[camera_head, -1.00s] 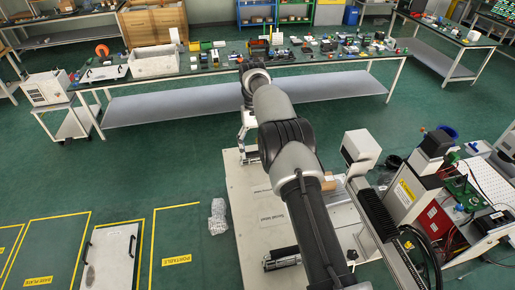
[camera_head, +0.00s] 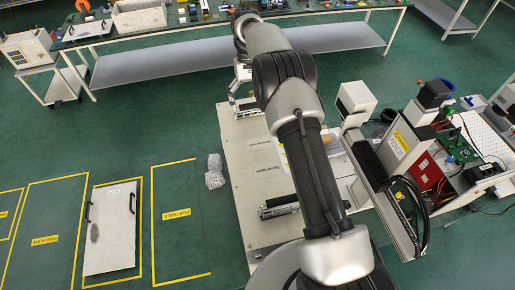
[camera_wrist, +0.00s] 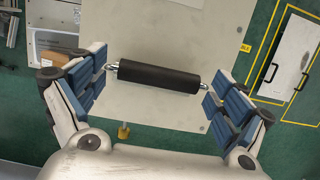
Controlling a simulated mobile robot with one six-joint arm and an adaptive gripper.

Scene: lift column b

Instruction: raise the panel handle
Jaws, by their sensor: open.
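The panel handle (camera_wrist: 158,74), a dark cylinder with metal ends, lies across a pale panel (camera_wrist: 150,25) in the wrist view. My gripper (camera_wrist: 158,92) is open, with one blue-padded finger beyond each end of the handle. The fingers look apart from it; their exact height above the panel is hard to judge. My arm hides part of the panel there. A second dark cylindrical handle (camera_head: 280,207) shows at the panel's near end.
A white board with black handles (camera_head: 110,228) lies in a yellow floor outline at left. A crumpled clear bag (camera_head: 214,171) lies beside the panel. Equipment (camera_head: 405,150) stands close at right. A long workbench (camera_head: 200,20) is behind. Green floor left of the panel is mostly clear.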

